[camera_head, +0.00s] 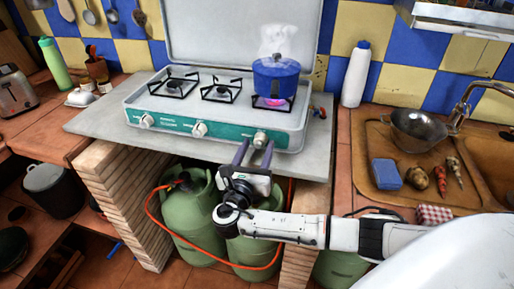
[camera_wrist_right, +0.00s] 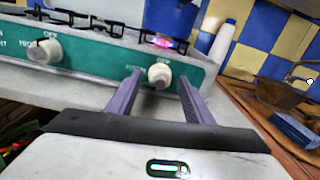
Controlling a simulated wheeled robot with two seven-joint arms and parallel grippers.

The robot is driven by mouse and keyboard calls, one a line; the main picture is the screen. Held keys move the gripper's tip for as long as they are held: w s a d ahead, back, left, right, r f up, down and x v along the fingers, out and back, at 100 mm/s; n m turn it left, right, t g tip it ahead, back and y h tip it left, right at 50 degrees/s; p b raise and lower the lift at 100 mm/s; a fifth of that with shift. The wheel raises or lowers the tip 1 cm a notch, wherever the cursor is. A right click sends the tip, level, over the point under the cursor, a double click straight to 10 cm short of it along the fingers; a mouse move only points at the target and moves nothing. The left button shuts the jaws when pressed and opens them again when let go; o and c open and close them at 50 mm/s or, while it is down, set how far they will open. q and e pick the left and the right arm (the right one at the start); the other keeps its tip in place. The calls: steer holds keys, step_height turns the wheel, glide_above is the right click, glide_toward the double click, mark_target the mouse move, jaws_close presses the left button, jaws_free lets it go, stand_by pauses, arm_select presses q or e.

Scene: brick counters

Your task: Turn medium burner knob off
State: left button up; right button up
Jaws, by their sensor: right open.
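The white gas stove (camera_head: 300,143) has a green front panel with three pale knobs. The right knob (camera_head: 260,139) sits below the burner with a pink-purple flame (camera_head: 272,103), and a steaming blue pot (camera_head: 276,78) stands on that burner. In the wrist view the right knob (camera_wrist_right: 160,75) shows between and just beyond my fingertips, with "OFF" above it. My right gripper (camera_head: 256,145) is open and empty in front of this knob; its fingers (camera_wrist_right: 160,80) point at the panel. I cannot tell whether they touch the knob. My left gripper is not in view.
The middle knob (camera_head: 199,129) and left knob (camera_head: 146,120) are to the left. Green gas bottles (camera_head: 190,215) with an orange hose stand below the counter. A white bottle (camera_head: 355,75) stands right of the stove, and a sink with a metal bowl (camera_head: 418,130) is further right.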

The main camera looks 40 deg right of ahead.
steer(key=shift+c, duration=0.2)
steer(key=c, duration=1)
